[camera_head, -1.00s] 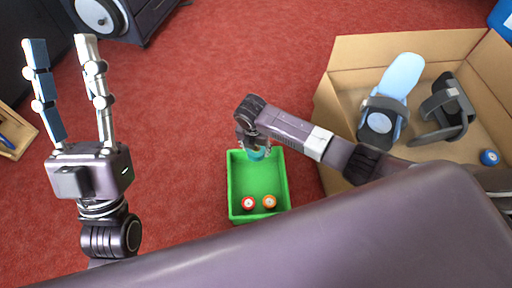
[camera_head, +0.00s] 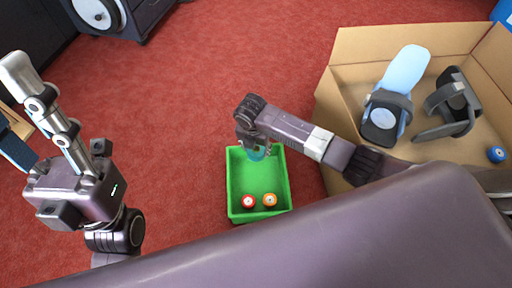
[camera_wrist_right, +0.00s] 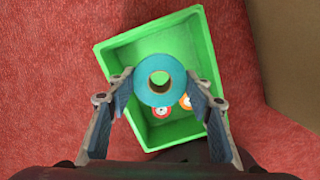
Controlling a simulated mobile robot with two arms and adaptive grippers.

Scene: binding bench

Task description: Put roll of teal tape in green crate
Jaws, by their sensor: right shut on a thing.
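In the head view the teal tape (camera_head: 256,154) is partly hidden by my right gripper (camera_head: 254,150). It is over the far end of the green crate (camera_head: 259,177). In the right wrist view the tape is in front of the crate's inside (camera_wrist_right: 203,52); its exact height above the floor is hard to tell. My left gripper (camera_head: 10,97) is open and empty at the far left, away from the crate.
A red roll (camera_head: 248,201) and an orange roll (camera_head: 270,199) sit at the near end of the crate. A large cardboard box (camera_head: 345,75) at right holds two strapped items and a blue roll (camera_head: 497,154). Red carpet (camera_head: 200,90) around the crate is clear.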

